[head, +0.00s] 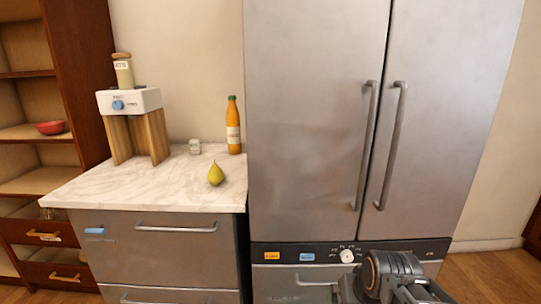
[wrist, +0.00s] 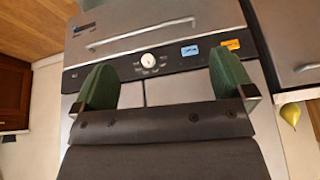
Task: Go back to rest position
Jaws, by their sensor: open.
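My gripper (wrist: 162,80) shows in the wrist view with its two green fingers spread wide apart and nothing between them. It faces the fridge front, near the control panel with a white knob (wrist: 148,60). In the head view my arm is at the bottom right, in front of the fridge's lower part; the fingers cannot be made out there. The fridge (head: 315,120) has its two tall doors shut.
A marble counter (head: 130,190) left of the fridge holds a pear (head: 216,175), an orange bottle (head: 233,125), a small jar (head: 195,146) and a white appliance (head: 130,101). Drawers below look shut. A wooden shelf (head: 25,175) with a red bowl (head: 50,128) stands far left.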

